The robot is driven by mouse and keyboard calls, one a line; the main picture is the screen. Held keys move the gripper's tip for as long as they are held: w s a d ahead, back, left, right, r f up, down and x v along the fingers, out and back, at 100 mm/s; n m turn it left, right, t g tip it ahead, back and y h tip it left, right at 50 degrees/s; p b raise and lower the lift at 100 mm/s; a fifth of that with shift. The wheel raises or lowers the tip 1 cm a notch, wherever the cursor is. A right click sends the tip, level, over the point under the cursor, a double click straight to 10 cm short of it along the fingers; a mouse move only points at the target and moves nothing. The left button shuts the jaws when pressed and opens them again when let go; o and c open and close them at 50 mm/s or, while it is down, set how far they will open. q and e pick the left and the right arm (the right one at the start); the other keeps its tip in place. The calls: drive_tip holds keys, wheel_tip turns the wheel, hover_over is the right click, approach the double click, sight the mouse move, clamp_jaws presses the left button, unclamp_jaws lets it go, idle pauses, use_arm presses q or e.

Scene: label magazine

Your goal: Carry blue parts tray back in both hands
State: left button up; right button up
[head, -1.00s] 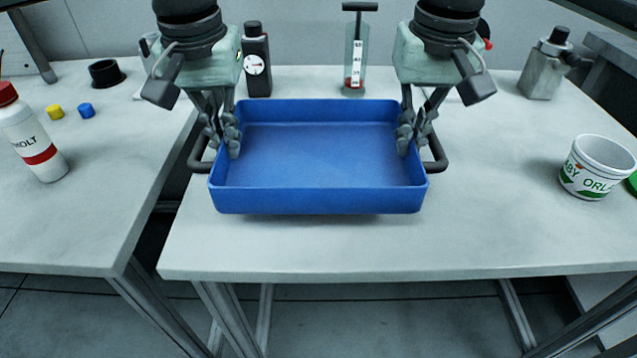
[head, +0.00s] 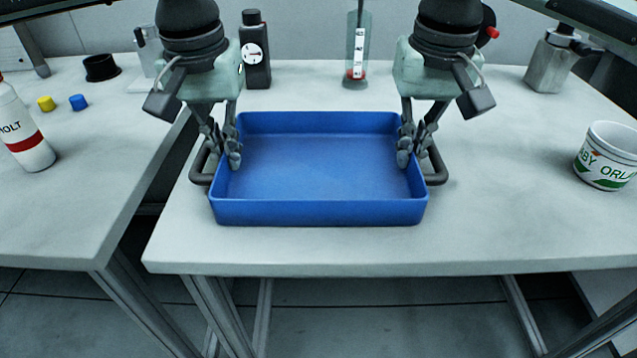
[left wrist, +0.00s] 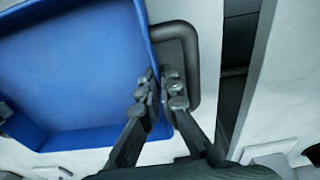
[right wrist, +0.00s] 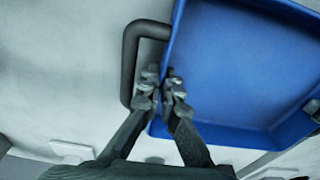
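The blue tray (head: 320,213) is empty and level over the front half of the middle table. I cannot tell whether its underside touches the tabletop. A dark handle sticks out on each short side: the left handle (head: 200,168) and the right handle (head: 438,170). My left gripper (head: 222,155) is shut on the tray's left wall, one finger inside and one between wall and handle, as the left wrist view (left wrist: 157,90) shows. My right gripper (head: 414,150) is shut on the right wall the same way, seen in the right wrist view (right wrist: 162,92).
A black bottle (head: 256,60) and a clear tube with red at its base (head: 357,55) stand behind the tray. A white cup (head: 604,160) and a grey flask (head: 549,65) stand at right. A gap separates the left table (head: 90,200).

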use_arm(q)
drive_tip(key=shift+o, duration=1.1)
drive_tip(key=shift+a, duration=0.1)
use_arm(e)
drive_tip(key=shift+o, duration=1.1)
drive_tip(key=shift+d, duration=0.1)
use_arm(q)
drive_tip(key=shift+o, duration=1.4)
use_arm(e)
drive_tip(key=shift+o, duration=1.4)
use_arm(q)
drive_tip(key=r, duration=0.5)
drive_tip(key=s+r, duration=0.1)
drive_tip(key=r, duration=0.1)
drive_tip(key=shift+r, duration=0.5)
use_arm(e)
drive_tip(key=shift+r, duration=0.15)
wheel_tip(320, 180, up, 12)
drive_tip(key=s, duration=0.1)
drive_tip(key=shift+s, duration=0.2)
drive_tip(key=shift+s+f, duration=0.1)
drive_tip(key=shift+f, duration=0.1)
